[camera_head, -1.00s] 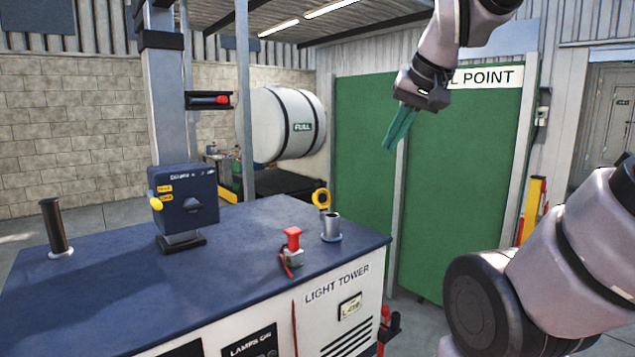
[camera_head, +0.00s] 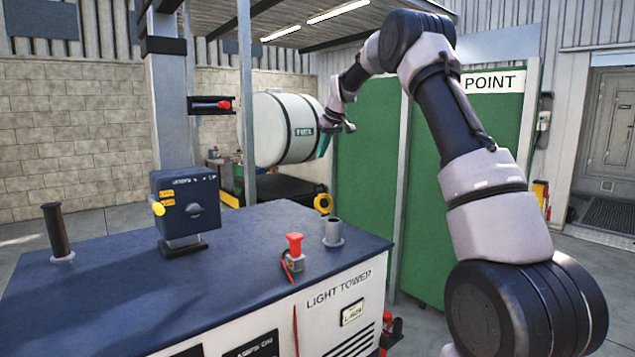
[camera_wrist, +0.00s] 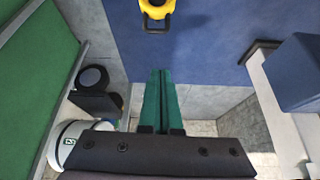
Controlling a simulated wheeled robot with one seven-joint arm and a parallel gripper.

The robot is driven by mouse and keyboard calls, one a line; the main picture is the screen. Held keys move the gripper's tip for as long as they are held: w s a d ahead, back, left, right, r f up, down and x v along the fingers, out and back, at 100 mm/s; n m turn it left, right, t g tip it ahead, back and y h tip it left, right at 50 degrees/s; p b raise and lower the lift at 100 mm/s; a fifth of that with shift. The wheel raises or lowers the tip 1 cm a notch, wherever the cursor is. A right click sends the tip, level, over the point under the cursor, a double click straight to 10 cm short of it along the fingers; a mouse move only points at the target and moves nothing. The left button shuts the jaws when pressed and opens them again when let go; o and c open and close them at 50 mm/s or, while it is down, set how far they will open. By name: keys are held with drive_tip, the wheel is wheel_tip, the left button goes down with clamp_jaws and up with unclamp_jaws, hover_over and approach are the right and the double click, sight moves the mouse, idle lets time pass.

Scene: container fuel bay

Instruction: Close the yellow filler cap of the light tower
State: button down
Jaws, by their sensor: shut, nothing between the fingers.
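The yellow filler cap (camera_head: 323,203) stands open at the back edge of the light tower's blue top (camera_head: 240,235), behind the grey filler neck (camera_head: 333,232). In the wrist view the cap (camera_wrist: 157,9) shows at the top edge, partly cut off, with a dark loop on its near side. My gripper (camera_head: 321,147) is above and beyond the cap in the head view, apart from it. Its green fingers (camera_wrist: 162,75) are shut and empty, pointing toward the cap side in the wrist view. The neck is not visible in the wrist view.
A red-handled fitting (camera_head: 294,256) stands left of the neck. A dark control box (camera_head: 185,205) and mast (camera_head: 170,100) rise from the top. A white tank (camera_head: 278,128) lies behind, and green panels (camera_head: 455,190) stand to the right.

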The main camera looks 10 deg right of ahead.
drive_tip(key=w+f, duration=0.1)
drive_tip(key=f, duration=0.1)
drive_tip(key=w+f, duration=0.1)
drive_tip(key=shift+w+a+n, duration=0.25)
drive_tip(key=shift+w+n, duration=0.05)
drive_tip(key=shift+w, duration=0.05)
drive_tip(key=f, duration=0.1)
hover_over(322, 198)
drive_tip(key=w+a, duration=0.1)
drive_tip(key=w, duration=0.2)
drive_tip(key=shift+s+f, duration=0.1)
drive_tip(key=shift+f, duration=3.55)
